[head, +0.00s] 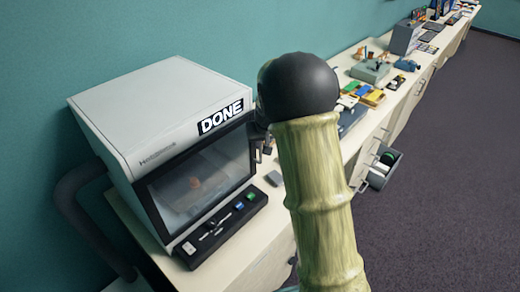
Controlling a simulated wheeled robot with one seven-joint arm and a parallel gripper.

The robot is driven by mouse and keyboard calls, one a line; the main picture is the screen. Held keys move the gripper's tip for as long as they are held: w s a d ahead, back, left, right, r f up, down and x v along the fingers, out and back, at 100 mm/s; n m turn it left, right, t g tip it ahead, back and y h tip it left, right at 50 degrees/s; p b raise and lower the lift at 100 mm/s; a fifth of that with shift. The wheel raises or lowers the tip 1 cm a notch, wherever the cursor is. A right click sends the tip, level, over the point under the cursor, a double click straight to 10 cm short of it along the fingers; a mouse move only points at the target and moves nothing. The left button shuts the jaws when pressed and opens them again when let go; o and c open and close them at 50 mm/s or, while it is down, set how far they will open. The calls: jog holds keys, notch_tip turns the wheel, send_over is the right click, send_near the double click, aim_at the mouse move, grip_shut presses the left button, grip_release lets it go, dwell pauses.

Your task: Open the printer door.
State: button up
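The printer (130,108) is a white box with a dark front, standing on the counter at the left. A label reading DONE is on its upper front edge. Its dark-framed, see-through door (178,208) looks shut. A small orange-brown object (195,184) shows dimly behind the pane. My arm rises in front, right of the printer, and hides what is behind it. Small dark parts show between my arm and the door's right edge. I cannot tell whether they are my gripper or the printer's. My gripper's fingers cannot be made out.
The counter runs to the back right with several boxes and parts. An open drawer (379,171) sticks out below it. The dark floor (440,190) at right is clear.

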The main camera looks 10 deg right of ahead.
aim_at(261, 149)
jog(key=p+x, duration=0.1)
jog(key=x, duration=0.6)
jog(key=shift+a+p, duration=0.1)
jog(key=shift+p, duration=0.25)
grip_shut()
